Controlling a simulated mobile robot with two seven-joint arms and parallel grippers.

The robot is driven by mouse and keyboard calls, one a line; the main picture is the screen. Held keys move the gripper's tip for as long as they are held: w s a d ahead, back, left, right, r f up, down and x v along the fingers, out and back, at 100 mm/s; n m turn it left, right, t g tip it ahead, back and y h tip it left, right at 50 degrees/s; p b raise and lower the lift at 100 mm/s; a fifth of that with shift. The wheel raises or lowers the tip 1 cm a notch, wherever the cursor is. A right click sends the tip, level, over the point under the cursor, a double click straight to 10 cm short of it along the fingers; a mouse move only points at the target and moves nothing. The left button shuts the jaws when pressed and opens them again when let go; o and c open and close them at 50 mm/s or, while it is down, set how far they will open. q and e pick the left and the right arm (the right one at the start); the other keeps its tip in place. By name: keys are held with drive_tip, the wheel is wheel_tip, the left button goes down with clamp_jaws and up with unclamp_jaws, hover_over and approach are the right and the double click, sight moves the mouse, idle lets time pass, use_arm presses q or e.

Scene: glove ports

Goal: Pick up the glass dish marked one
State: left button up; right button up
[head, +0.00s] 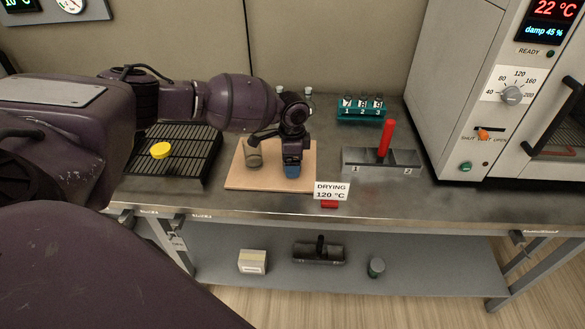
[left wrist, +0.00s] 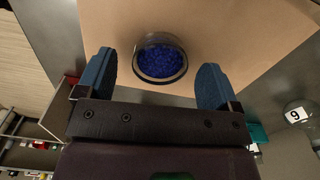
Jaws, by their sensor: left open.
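My left gripper (head: 292,168) is open and points down over the tan board. In the left wrist view its two blue fingers (left wrist: 155,80) are apart, with a round glass dish (left wrist: 160,60) of blue grains just beyond and between them. The dish stands on the board (left wrist: 215,15), and I see no mark on it. In the head view a clear glass vessel (head: 253,153) stands on the board left of the gripper; I cannot tell if it is the same one. A teal rack (head: 360,114) at the back holds small items above labels 1, 2 and 3. My right gripper is not in view.
A black wire rack (head: 190,168) with a yellow disc (head: 160,150) lies left. A metal tray marked 1 and 2 (head: 405,165) with a red handle (head: 386,140) stands right, beside the oven (head: 455,80). A drying sign (head: 331,190) stands at the front edge.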

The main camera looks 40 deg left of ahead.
use_arm(q)
drive_tip(key=shift+f, duration=0.4)
drive_tip(key=c, duration=1)
drive_tip(key=shift+r, duration=0.1)
